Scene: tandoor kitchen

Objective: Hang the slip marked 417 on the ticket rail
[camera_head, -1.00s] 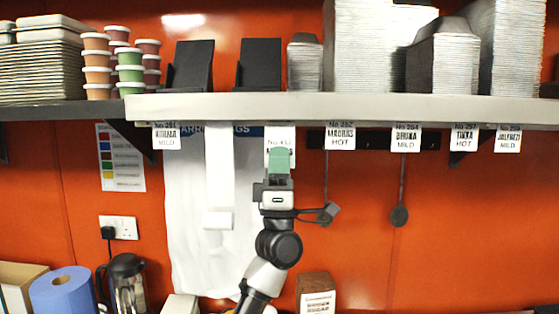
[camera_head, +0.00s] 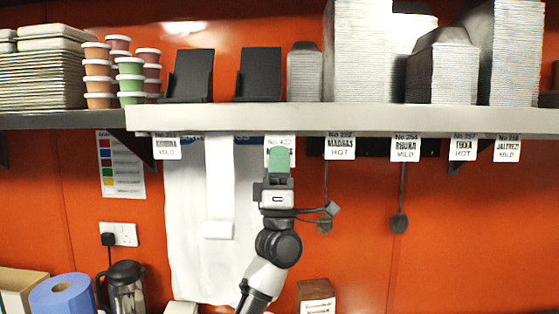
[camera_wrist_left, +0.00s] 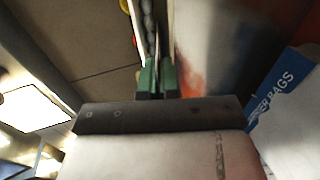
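The held slip (camera_head: 271,142) is a small white ticket, its print too small to read surely beyond a first digit 4. My left gripper (camera_head: 280,158), with green fingertips, is shut on its lower part. The slip's top edge appears level with the bottom of the ticket rail (camera_head: 370,119), the pale front edge of the shelf; I cannot tell whether it touches. In the left wrist view, the green fingertips (camera_wrist_left: 157,78) are close together around a thin upright edge. My right gripper is not in view.
Other slips hang on the rail: one at left (camera_head: 167,148) and several at right, the nearest marked Madras (camera_head: 340,147). White bags (camera_head: 190,230) hang behind my arm. Dark holders (camera_head: 258,70), cups and stacked trays stand on the shelf. The rail between the left slip and mine is free.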

